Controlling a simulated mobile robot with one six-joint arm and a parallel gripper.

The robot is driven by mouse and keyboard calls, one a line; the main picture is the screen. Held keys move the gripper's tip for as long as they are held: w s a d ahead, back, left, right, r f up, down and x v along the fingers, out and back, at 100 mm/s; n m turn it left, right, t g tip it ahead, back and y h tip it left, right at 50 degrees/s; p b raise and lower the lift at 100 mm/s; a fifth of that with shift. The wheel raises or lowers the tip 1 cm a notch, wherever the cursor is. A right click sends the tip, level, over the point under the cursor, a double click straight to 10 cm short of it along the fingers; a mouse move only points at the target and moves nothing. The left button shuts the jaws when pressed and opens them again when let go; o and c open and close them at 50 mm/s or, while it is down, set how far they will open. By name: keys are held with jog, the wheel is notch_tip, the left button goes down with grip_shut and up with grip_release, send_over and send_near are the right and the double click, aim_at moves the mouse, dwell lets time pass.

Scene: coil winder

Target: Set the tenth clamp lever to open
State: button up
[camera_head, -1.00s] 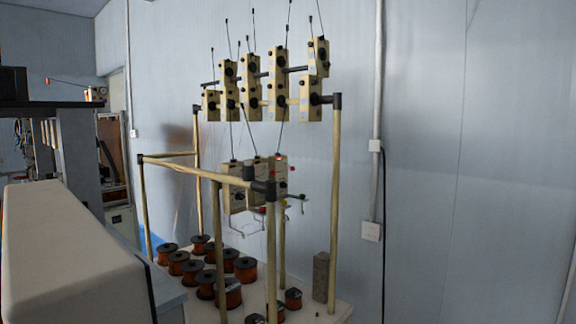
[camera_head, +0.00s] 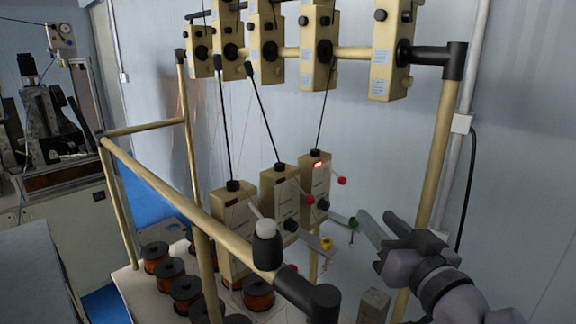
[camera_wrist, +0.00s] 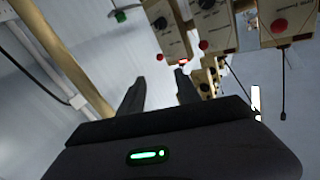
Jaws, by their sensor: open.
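Three beige boxes stand in the lower row in the head view: a right one (camera_head: 315,185), a middle one (camera_head: 280,208) and a left one (camera_head: 232,220). Levers with red balls (camera_head: 342,181) stick out from them; another red ball (camera_head: 310,200) is by the middle box. I cannot tell which lever is the tenth. My gripper (camera_head: 378,220) is right of the right box, apart from it. In the wrist view my gripper (camera_wrist: 160,82) is open with nothing between its fingers. Red balls (camera_wrist: 279,26) and boxes (camera_wrist: 205,20) show beyond and right of it.
Upper beige boxes (camera_head: 393,50) hang on a rail. A frame post (camera_head: 440,150) stands close to my arm, and a black-jointed rail (camera_head: 180,200) crosses in front. Copper spools (camera_head: 170,270) stand below. A green piece (camera_head: 353,223) and a yellow piece (camera_head: 327,243) are near my gripper.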

aim_at(344, 183)
jog(key=w+a, duration=0.1)
jog(key=w, duration=0.4)
jog(key=w+a, duration=0.1)
jog(key=w, duration=0.4)
jog(key=w+a, duration=0.1)
jog(key=w, duration=0.4)
grip_shut()
